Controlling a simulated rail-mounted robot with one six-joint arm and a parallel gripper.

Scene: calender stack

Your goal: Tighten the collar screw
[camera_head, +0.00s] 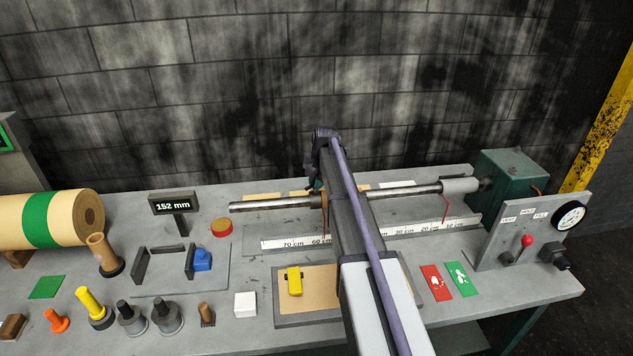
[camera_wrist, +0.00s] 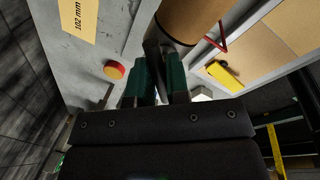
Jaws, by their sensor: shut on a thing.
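The brown collar (camera_head: 319,201) sits on the steel shaft (camera_head: 270,204), with a red pointer hanging beside it over the ruler. It also shows in the wrist view (camera_wrist: 192,16) as a large brown cylinder just beyond my fingers. My gripper (camera_wrist: 160,62) has green fingers with dark tips, shut at the near end of the collar. In the head view my gripper (camera_head: 316,184) is at the collar from above, partly hidden by my arm.
A grey collar (camera_head: 460,186) sits at the shaft's right end by the green housing (camera_head: 513,178). Several pegs stand at the front left. My arm hides the bench's middle.

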